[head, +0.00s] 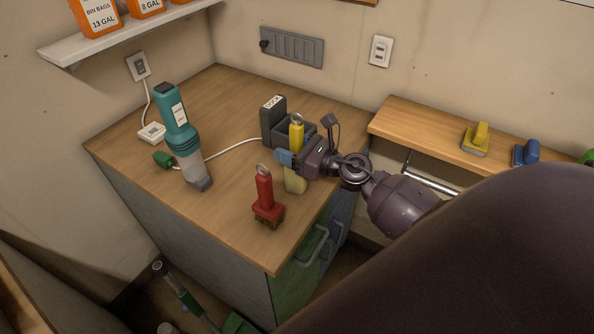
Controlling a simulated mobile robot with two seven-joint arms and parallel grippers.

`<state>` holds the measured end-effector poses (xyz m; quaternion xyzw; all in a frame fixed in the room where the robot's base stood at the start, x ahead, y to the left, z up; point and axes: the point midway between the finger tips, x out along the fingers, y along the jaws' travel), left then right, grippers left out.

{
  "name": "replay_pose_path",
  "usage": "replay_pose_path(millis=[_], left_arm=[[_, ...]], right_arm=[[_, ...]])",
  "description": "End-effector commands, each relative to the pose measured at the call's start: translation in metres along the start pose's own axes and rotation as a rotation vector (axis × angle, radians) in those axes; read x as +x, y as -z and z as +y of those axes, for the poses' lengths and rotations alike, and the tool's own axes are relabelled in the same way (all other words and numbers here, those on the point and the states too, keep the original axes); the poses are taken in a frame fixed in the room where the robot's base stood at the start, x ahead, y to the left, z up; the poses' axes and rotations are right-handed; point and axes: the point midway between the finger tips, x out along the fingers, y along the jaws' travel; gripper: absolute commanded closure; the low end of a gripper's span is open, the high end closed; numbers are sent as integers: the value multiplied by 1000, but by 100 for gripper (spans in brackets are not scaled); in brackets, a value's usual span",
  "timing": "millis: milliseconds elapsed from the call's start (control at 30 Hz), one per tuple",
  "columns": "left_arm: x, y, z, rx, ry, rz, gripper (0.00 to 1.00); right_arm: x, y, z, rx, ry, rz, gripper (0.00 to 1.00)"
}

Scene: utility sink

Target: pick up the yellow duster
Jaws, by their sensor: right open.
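The yellow duster (296,133) stands upright on the wooden counter, with a metal ring at the top of its handle and a pale head (295,183) at the bottom. My right gripper (287,158) reaches in from the right and crosses in front of the duster, hiding the middle of its handle. The gripper is open, with a blue fingertip showing left of the handle. I cannot tell whether a finger touches the handle. My left gripper is not in view.
A red brush (265,195) stands in front of the duster. A dark grey box (273,121) is just behind it. A wooden shelf (400,119) with yellow and blue brushes is at right.

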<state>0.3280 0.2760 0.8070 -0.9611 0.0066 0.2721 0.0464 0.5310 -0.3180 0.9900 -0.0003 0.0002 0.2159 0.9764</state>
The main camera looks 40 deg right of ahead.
Motion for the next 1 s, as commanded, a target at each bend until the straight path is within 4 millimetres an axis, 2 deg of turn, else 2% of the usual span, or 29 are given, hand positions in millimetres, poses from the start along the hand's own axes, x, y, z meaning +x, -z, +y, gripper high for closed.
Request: replay_pose_path(millis=[133, 167, 533, 867, 1000], left_arm=[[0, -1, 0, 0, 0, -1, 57], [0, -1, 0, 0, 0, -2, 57], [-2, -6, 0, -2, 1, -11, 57], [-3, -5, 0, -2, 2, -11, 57], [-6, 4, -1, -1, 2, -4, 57]], right_arm=[[0, 0, 0, 0, 0, 0, 40], [0, 0, 0, 0, 0, 0, 44], [0, 0, 0, 0, 0, 0, 100], [0, -2, 0, -1, 0, -1, 100], [0, -16, 0, -4, -1, -3, 100]])
